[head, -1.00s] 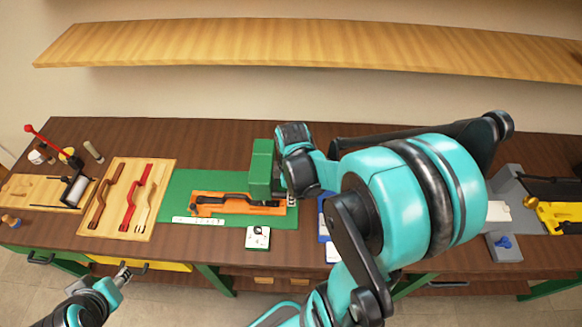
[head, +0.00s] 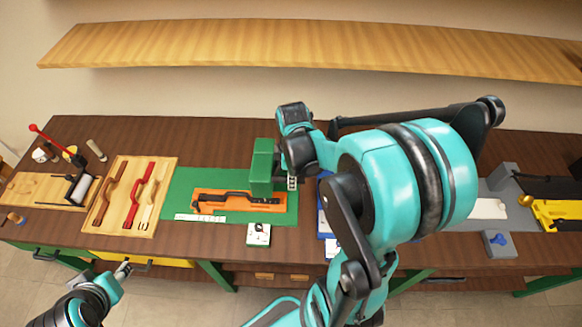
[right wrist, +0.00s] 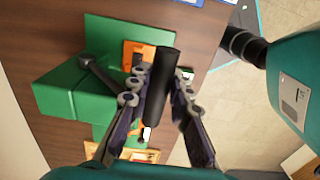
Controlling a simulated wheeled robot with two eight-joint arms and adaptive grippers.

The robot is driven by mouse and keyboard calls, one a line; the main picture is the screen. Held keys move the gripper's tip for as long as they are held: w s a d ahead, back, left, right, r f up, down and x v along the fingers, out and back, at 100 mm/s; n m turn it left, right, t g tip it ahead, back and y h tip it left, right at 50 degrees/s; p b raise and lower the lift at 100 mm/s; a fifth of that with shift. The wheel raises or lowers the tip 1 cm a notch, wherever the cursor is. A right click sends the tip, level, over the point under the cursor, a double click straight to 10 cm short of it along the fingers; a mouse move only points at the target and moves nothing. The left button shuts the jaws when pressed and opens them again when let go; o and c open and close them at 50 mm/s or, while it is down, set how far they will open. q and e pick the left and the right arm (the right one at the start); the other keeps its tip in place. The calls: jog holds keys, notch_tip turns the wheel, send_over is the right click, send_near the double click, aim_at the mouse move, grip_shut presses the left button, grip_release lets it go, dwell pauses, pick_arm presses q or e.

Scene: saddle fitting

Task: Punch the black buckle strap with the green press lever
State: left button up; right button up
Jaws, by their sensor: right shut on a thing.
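The black buckle strap (head: 222,195) lies along the orange fixture (head: 266,208) on the green mat (head: 180,186). The green press (head: 262,166) stands over the right end of the fixture; it also shows in the right wrist view (right wrist: 70,93). Its lever has a dark rod and a black cylindrical handle (right wrist: 163,70). My right gripper (head: 291,183) is shut on this handle, with a finger on each side of it in the right wrist view (right wrist: 156,92). The strap's end under the press is hidden. My left gripper (head: 124,270) is low at the left, away from the table items; its jaws are too small to judge.
A small white-topped box (head: 259,235) stands in front of the mat. A red-handled tool (head: 60,146) stands far left. Grey and yellow fixtures (head: 560,210) are at the right, partly behind my right arm.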

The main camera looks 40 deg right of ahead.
jog(key=shift+o, duration=0.5)
jog(key=shift+w+d+r+p, duration=0.35)
jog(key=shift+w+d+r, duration=0.4)
jog(key=shift+w+r, duration=0.25)
jog(key=shift+o, duration=0.4)
jog(key=o, duration=0.6)
jog(key=shift+o, duration=0.6)
jog(key=shift+w+d+f, duration=0.1)
jog(key=shift+d+f, duration=0.05)
jog(key=shift+d, duration=0.05)
jog(key=shift+a, duration=0.15)
